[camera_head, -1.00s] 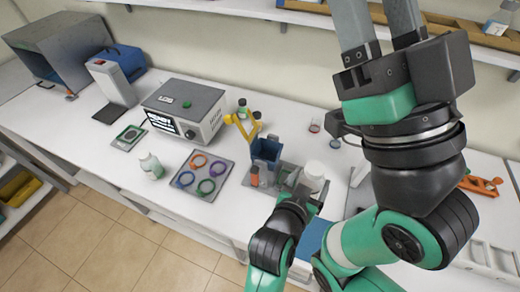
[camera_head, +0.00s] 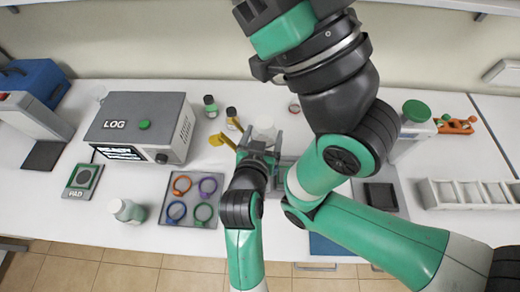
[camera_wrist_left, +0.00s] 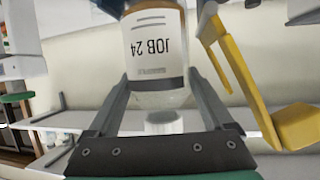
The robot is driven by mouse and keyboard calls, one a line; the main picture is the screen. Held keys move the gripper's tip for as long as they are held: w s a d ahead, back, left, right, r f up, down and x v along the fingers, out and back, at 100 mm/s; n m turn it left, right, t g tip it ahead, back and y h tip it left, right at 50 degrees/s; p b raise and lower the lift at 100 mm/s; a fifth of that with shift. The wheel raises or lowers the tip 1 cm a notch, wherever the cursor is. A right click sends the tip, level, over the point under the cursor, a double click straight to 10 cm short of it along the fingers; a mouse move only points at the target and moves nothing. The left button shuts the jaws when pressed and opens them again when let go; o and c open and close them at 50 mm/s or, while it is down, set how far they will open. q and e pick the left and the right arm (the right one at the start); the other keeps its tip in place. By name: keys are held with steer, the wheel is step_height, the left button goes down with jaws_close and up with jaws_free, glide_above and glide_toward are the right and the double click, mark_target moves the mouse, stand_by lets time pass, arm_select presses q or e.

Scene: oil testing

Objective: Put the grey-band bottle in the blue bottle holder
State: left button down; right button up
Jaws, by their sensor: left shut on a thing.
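My left gripper (camera_head: 258,150) is shut on a bottle (camera_wrist_left: 158,60), which sits between its fingers in the left wrist view. The bottle is clear with an amber upper part and a white label reading "JOB 24", upside down in that view. A grey strip lies on the label's edge. In the head view the gripper covers the bottle and the spot where the blue holder stood.
A yellow bracket (camera_wrist_left: 235,70) is close beside the left gripper. A ring tray (camera_head: 193,200), a white-labelled bottle (camera_head: 126,211) and the LOG instrument (camera_head: 138,127) stand to the left. Dark-capped bottles (camera_head: 210,106) stand behind. My right arm crosses the right side.

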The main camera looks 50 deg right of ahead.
arm_select(q)
steer(key=shift+f+b, duration=0.45)
steer(key=shift+f, duration=0.55)
arm_select(e)
steer(key=shift+f, duration=0.95)
arm_select(q)
steer(key=shift+f+b, duration=0.5)
steer(key=shift+f, duration=0.15)
jaws_free()
arm_select(e)
steer(key=shift+f, duration=0.45)
